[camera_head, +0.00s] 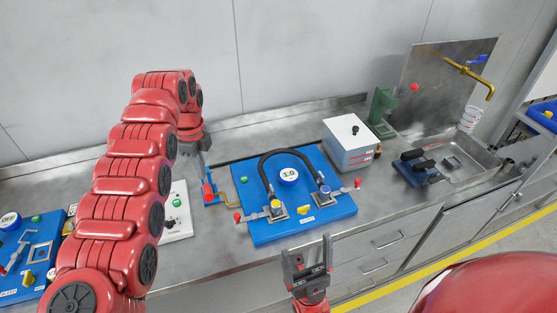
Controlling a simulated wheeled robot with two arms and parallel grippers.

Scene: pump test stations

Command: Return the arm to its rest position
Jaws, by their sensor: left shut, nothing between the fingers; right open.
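My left arm, red and segmented, rises from the bottom left and bends over at the top. Its gripper (205,170) points down near the left edge of the blue pump board (262,232), close to a blue and red valve part (209,192). Its fingers are small and partly hidden by the wrist, and no object shows in them. My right gripper (308,254) points up at the bottom middle, in front of the counter. Its jaws are open and empty.
The board carries a black hose (262,163), a round gauge (289,175) and red-knobbed valves. A white box (351,152), a green stand (381,106) and a sink (470,163) lie to the right. Another blue board (40,240) is at far left.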

